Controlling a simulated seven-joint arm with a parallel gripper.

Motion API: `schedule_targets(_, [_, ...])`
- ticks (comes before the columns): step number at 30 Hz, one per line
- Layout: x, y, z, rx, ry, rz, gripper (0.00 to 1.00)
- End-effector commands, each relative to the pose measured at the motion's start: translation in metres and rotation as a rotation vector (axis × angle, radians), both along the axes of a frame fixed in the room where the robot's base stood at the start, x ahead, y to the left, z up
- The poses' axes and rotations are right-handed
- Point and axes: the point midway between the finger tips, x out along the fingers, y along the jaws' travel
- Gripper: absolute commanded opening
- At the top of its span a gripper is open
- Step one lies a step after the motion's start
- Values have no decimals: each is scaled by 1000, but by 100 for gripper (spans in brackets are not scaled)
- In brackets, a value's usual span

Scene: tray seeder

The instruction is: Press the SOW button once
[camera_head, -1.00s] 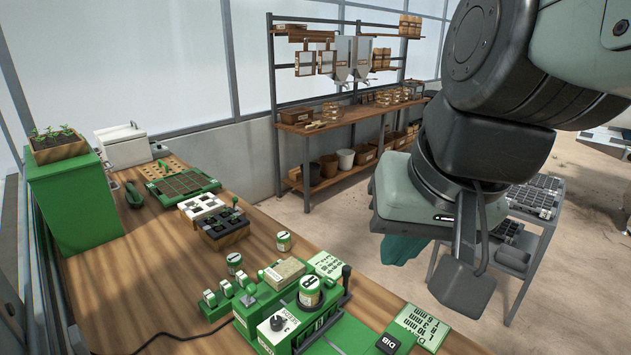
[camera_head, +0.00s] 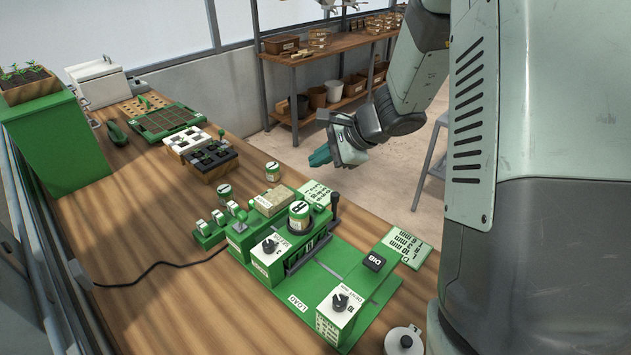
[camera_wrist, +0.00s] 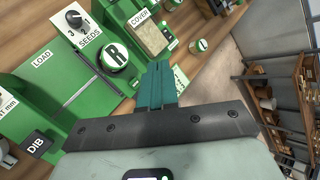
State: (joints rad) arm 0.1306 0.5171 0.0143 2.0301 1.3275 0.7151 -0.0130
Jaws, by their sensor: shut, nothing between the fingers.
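The green seeder (camera_head: 335,265) stands on the wooden bench and also shows in the wrist view (camera_wrist: 62,88). It bears a black DIB button (camera_head: 374,262), also in the wrist view (camera_wrist: 38,143), a SEEDS dial (camera_head: 269,245) and a round pot marked R (camera_head: 299,212), seen from above in the wrist view (camera_wrist: 114,57). I cannot make out a button marked SOW in either view. My gripper (camera_head: 320,156), with teal fingers, is shut and empty, apart from the seeder and beyond it in the head view. Its fingertips show in the wrist view (camera_wrist: 159,68), near the COVER box (camera_wrist: 150,35).
Small jars, seedling trays (camera_head: 212,160) and a green box (camera_head: 60,140) are farther left. Shelves stand behind.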

Motion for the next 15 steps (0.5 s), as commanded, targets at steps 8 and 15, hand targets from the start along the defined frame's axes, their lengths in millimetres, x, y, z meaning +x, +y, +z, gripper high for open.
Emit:
schedule_targets(8, [19,-8,-35,58,57,-115,0])
schedule_targets(15, [19,-8,-36,59,58,-118,0])
